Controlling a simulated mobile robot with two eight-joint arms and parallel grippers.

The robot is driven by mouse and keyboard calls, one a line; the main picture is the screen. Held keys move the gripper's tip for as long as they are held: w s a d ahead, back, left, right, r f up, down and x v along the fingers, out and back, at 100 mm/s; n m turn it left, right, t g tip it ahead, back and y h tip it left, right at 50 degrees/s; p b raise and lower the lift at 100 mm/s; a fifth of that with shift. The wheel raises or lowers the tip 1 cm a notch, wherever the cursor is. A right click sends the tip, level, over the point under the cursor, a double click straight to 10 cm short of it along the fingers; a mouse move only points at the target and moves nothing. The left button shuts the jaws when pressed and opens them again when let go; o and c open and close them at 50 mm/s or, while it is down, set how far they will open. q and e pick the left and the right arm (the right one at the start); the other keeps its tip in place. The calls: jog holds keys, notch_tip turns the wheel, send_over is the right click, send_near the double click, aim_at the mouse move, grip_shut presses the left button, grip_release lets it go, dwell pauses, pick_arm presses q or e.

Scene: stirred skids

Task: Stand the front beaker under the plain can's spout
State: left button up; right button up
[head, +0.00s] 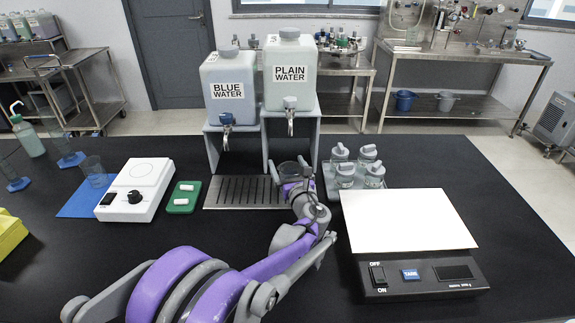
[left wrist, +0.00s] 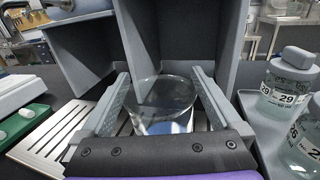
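A clear glass beaker (head: 289,170) stands upright on the slatted drip tray (head: 235,193), below and in front of the plain water can (head: 290,75) and its spout (head: 290,113). In the left wrist view the beaker (left wrist: 163,103) is between my left gripper's fingers (left wrist: 160,95), with narrow gaps at its sides. My left gripper (head: 296,180) looks open around it. A pale blue patch shows low on the beaker. Another clear beaker (head: 93,168) stands on a blue mat (head: 83,203) at left. My right gripper is out of view.
The blue water can (head: 229,85) stands left of the plain can on a grey stand (head: 212,143). Several lidded bottles (head: 345,174) crowd a tray right of my gripper. A scale (head: 410,225), hotplate (head: 138,185) and green tray (head: 184,205) flank the workspace.

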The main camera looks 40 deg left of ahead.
pick_arm(q)
jog(key=shift+r, duration=0.1)
jog(key=shift+s+d+r, duration=0.1)
jog(key=shift+d, duration=0.1)
jog(key=v, duration=1.1)
jog(key=shift+s+d, duration=0.2)
jog(key=shift+d, duration=0.05)
